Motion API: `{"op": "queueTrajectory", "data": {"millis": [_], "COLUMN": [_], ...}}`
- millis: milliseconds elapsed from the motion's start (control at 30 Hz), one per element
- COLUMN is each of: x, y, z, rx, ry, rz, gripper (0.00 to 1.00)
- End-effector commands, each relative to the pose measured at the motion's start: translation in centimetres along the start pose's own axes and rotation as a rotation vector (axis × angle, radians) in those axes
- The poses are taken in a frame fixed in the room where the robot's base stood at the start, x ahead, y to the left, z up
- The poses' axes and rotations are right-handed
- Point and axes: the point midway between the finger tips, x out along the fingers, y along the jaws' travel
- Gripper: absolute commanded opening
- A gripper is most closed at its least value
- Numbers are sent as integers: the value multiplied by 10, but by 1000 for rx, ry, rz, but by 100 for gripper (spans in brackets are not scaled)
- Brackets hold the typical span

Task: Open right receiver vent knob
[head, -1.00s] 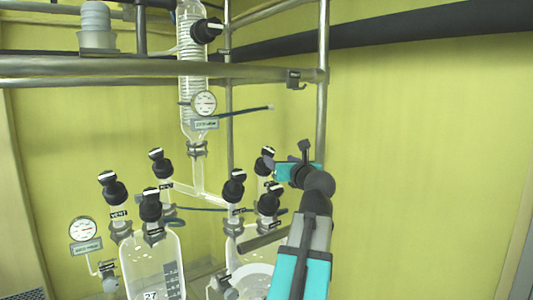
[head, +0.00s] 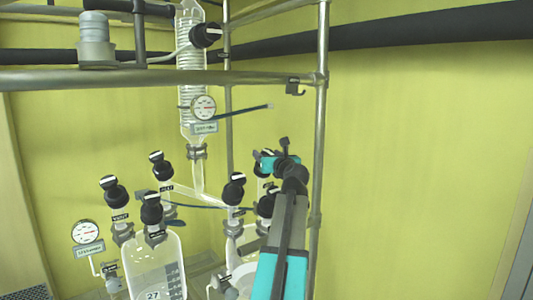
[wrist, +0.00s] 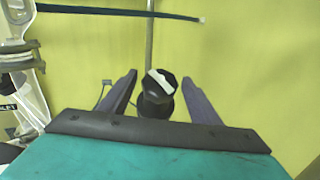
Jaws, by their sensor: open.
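My gripper (wrist: 158,80) is open, with its two dark fingers either side of a black knob (wrist: 158,93) with a white bar on top. The bar lies at a slant, and small gaps show between knob and fingers. In the head view my gripper (head: 268,160) is at the rear knob of the right receiver (head: 246,271) and hides most of that knob. Two more black knobs of that receiver stand in front, one at its left (head: 234,187) and one (head: 266,204) partly behind my arm. The gripped-around knob's label is hidden.
The left receiver (head: 155,262) carries several similar knobs, one labelled VENT (head: 115,191). A glass column (head: 192,100) with a gauge (head: 203,107) rises behind. A metal upright (head: 320,150) stands close to my arm. The wall area at right is free.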

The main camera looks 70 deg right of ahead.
Motion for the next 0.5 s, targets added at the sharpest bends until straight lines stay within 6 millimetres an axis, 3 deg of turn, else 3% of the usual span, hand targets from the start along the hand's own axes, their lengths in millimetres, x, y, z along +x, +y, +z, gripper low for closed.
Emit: {"op": "queueTrajectory", "data": {"millis": [400,500], "x": [7,7], "y": [1,1], "z": [-1,-1], "rx": [0,0], "ry": [1,1], "rz": [1,1], "gripper": [57,44]}}
